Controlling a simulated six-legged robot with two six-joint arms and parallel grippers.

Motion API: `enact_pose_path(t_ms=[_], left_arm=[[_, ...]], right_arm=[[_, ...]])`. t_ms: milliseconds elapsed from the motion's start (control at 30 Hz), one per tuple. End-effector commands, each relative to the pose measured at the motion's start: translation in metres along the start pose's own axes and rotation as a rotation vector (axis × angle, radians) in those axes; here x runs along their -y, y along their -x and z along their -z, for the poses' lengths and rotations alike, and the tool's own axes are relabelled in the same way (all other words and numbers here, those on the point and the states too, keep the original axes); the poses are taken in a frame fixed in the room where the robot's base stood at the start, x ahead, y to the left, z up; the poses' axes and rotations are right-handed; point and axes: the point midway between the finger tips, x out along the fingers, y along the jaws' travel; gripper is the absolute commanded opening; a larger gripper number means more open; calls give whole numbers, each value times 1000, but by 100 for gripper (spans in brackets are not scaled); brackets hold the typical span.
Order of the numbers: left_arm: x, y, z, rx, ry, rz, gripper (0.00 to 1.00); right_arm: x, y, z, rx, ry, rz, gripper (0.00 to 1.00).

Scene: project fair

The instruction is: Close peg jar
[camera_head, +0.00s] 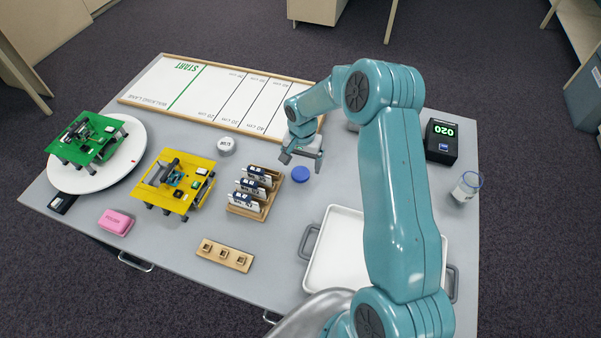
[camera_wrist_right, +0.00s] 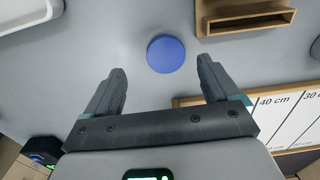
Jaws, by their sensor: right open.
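A round blue lid (camera_head: 301,174) lies flat on the grey table, right of the card rack. It also shows in the right wrist view (camera_wrist_right: 168,54), ahead of the fingers. A clear glass jar (camera_head: 466,187) with a blue rim and pale contents stands at the table's right edge; it looks uncapped. My right gripper (camera_head: 303,158) is open and empty, above the table just behind the lid. In the right wrist view its two fingers (camera_wrist_right: 162,92) are spread, with the lid beyond the gap between their tips. My left gripper is out of view.
A wooden rack (camera_head: 246,211) of cards stands left of the lid, a white tray (camera_head: 335,245) with grey handles in front. A black display box (camera_head: 441,141) is behind the jar. A yellow walker (camera_head: 178,183), green walker and walking lane board (camera_head: 150,90) lie further left.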

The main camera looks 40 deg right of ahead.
Motion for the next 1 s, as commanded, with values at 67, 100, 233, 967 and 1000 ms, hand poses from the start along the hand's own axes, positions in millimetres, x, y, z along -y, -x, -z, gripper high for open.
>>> enact_pose_path(t_ms=[67,100,233,967,1000], left_arm=[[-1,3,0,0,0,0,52],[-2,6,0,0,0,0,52],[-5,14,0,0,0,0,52],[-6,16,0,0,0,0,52],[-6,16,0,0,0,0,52]], right_arm=[[1,-4,1,1,0,-1,89],[2,-9,2,3,0,-2,89],[7,-29,6,3,0,-2,89],[7,-52,6,0,0,0,31],[7,-52,6,0,0,0,31]])
